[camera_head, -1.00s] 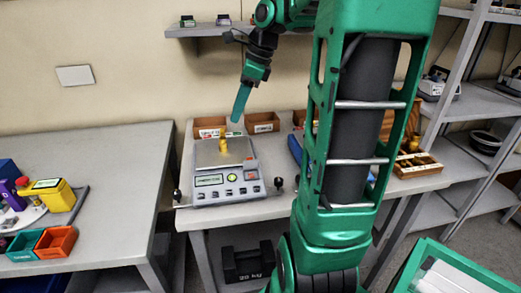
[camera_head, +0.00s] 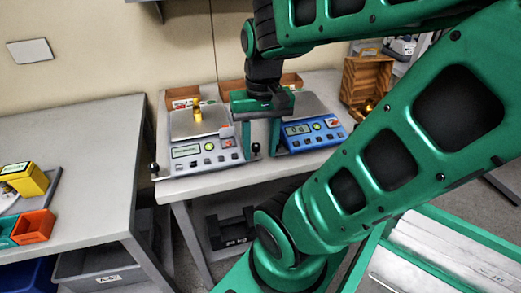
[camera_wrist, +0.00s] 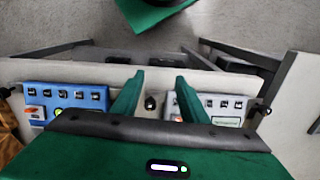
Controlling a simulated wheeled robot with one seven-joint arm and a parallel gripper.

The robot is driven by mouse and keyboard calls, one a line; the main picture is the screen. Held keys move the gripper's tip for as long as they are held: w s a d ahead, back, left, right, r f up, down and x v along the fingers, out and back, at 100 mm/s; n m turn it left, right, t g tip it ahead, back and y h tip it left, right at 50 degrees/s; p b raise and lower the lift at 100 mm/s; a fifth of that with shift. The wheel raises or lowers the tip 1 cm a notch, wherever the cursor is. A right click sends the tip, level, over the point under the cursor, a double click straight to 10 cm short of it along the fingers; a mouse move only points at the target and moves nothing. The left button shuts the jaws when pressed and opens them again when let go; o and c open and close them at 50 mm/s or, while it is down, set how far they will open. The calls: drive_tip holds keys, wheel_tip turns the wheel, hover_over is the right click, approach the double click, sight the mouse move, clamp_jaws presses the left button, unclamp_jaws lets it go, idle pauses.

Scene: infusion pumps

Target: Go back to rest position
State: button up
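My gripper (camera_head: 260,132) is in front of and above the table, between two scales in the head view.
An open wooden box (camera_head: 367,78) stands at the right of the scale table. My arm hides much of the right side.

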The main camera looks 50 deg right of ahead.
drive_tip(key=shift+s+f+n, duration=0.3)
drive_tip(key=shift+s+n, duration=0.3)
drive_tip(key=shift+s, duration=0.15)
drive_tip(key=shift+w+f, duration=0.25)
drive_tip(key=shift+w, duration=0.4)
idle(1.0)
